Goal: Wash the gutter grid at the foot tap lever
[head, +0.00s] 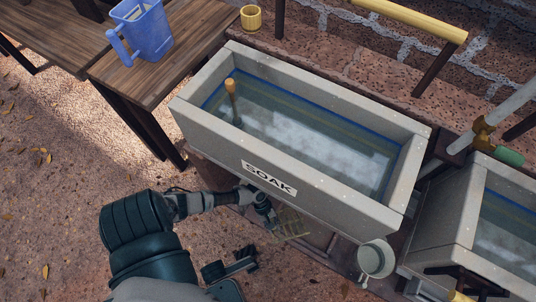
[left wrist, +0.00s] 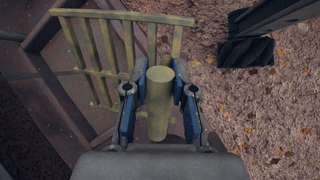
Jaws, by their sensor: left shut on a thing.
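The gutter grid (head: 292,222), a dull yellow frame of parallel bars, hangs low in front of the SOAK trough in the head view. In the left wrist view the grid (left wrist: 105,45) spreads above and left of the jaws, with a thick round yellow grip (left wrist: 158,105) between the fingers. My left gripper (head: 268,212) is shut on that grip; its fingers also show in the left wrist view (left wrist: 159,92). A brass tap (head: 482,132) with a green end sits above the right trough. I cannot make out the foot lever surely.
The water-filled SOAK trough (head: 190,112) holds a wooden-handled tool (head: 231,92). A second trough (head: 440,215) stands at right, a pale mug (head: 376,260) between them. A blue jug (head: 143,30) stands on the wooden table (head: 190,45). Open gravel lies at left.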

